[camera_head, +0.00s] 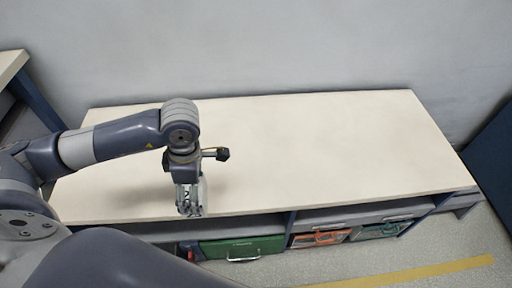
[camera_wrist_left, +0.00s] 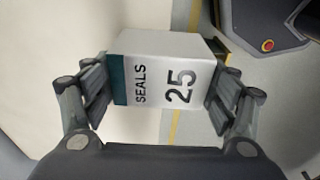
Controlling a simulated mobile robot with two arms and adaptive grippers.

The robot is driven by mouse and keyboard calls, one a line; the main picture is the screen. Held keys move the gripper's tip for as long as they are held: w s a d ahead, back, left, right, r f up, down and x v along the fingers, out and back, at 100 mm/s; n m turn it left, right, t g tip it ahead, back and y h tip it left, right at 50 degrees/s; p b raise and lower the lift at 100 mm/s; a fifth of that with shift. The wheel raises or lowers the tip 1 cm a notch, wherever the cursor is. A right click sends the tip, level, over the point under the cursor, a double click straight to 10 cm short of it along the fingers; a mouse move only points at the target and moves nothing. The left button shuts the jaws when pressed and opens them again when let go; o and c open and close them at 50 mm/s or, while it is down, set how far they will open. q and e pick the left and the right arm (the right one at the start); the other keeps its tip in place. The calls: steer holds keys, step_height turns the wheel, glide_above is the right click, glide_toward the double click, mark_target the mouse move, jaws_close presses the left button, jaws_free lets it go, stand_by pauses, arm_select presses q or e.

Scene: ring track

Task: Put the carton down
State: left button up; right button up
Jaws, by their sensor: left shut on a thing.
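In the head view my left gripper (camera_head: 190,203) points down at the front edge of the cream-topped bench (camera_head: 310,145). The carton is mostly hidden behind the gripper there, with only a pale sliver showing. I cannot tell whether it touches the bench top. My right gripper is not in view.
The bench top is bare and clear to the right and behind. Under it, a shelf holds a green case (camera_head: 240,249) and orange (camera_head: 320,238) and teal (camera_head: 378,230) handled boxes. A yellow floor line (camera_head: 410,273) runs in front. A wall stands behind.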

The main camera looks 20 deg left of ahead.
arm_select(q)
steer(key=w+d+f, duration=0.1)
steer(key=w, duration=0.4)
steer(key=w+d+f, duration=0.2)
steer(key=w, duration=0.3)
steer(key=w+d+f, duration=0.1)
steer(key=w, duration=0.4)
steer(key=shift+d+f, duration=0.2)
steer(key=shift+f, duration=0.4)
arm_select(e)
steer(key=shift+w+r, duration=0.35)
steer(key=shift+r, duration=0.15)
arm_select(q)
steer(key=o, duration=1.1)
steer(key=shift+o, duration=0.2)
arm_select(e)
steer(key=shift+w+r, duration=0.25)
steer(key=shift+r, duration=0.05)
